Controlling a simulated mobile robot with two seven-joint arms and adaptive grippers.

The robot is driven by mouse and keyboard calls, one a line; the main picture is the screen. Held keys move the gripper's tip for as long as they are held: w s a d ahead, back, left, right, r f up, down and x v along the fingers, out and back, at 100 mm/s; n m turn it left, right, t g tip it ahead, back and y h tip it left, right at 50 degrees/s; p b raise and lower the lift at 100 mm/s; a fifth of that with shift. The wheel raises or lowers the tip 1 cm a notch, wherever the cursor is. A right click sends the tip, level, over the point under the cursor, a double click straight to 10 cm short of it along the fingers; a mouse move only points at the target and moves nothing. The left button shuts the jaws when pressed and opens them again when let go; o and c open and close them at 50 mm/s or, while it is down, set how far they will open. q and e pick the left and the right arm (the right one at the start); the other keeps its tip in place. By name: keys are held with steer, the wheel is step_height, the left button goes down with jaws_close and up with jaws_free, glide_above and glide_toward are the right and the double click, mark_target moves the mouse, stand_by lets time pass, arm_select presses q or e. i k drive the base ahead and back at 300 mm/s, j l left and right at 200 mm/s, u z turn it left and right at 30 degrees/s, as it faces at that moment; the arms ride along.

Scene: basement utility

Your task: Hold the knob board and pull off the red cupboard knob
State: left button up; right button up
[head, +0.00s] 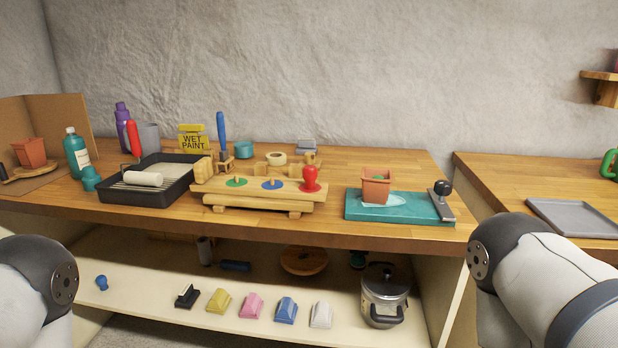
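The wooden knob board (309,200) stands on wooden feet near the front edge of the workbench, left of the picture's middle. The red knob (310,178) stands upright at the board's right end. A green disc (236,182) and a blue disc (271,185), each with a small peg, lie on the board to its left. My arms come in at the bottom left and bottom right corners, both apart from the board. Neither gripper shows in the head view.
A black paint tray (125,193) with a roller is close left of the board. A teal cutting board (400,208) carrying a terracotta pot (376,186) is to its right. A blue-handled brush (222,135) and a tape roll (276,158) stand behind. A shelf below holds a pot (384,298).

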mark_target(309, 172)
steer(key=i+j+z, duration=0.45)
steer(key=i+j, duration=0.45)
